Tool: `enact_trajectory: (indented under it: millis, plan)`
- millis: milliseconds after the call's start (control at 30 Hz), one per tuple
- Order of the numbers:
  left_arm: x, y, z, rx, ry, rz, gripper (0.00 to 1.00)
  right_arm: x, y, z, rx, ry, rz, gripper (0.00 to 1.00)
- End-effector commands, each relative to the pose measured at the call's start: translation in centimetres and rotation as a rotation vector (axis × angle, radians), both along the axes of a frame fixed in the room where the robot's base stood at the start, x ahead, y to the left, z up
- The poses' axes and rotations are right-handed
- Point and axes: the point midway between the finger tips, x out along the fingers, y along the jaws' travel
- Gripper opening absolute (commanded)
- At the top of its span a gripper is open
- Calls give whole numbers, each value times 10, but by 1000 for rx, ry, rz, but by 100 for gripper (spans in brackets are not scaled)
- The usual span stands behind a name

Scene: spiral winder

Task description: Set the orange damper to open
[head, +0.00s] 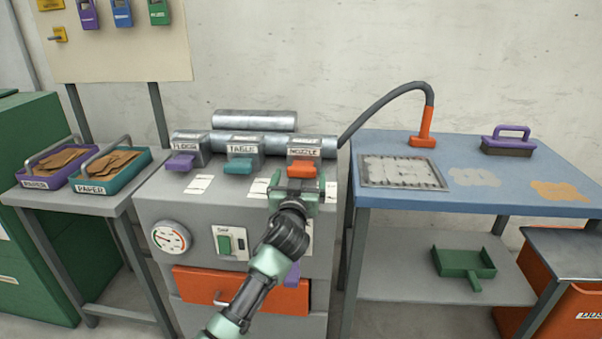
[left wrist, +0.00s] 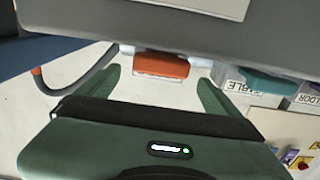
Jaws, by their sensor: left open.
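The orange damper (head: 302,168) is a tab sticking out at the front of the grey housing labelled NOZZLE (head: 304,148), on top of the grey machine. My left gripper (head: 303,184) is just in front of it, open and empty. In the left wrist view the orange damper (left wrist: 161,65) shows between the two spread green fingers (left wrist: 158,78), with a gap on each side. I cannot tell from these frames how far the tab is pulled out. My right gripper is not in view.
A teal damper (head: 238,166) labelled TABLE and a purple damper (head: 180,162) stand to the left in the same row. White cards (head: 199,184) lie in front. A blue table (head: 480,200) with a hose nozzle (head: 424,130) stands right; paper trays (head: 110,178) stand left.

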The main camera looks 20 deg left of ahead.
Motion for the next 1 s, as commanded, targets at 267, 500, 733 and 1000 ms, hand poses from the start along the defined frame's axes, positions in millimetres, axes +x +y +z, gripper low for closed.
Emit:
enact_trajectory:
  millis: [267,500,733,1000]
  plan:
    - [27,7,-1,1,1,0,95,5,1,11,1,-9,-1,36]
    - [29,7,0,0,1,0,95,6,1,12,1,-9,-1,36]
    - [29,7,0,0,1,0,47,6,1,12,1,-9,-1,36]
    - [28,6,-1,-1,2,0,0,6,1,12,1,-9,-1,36]
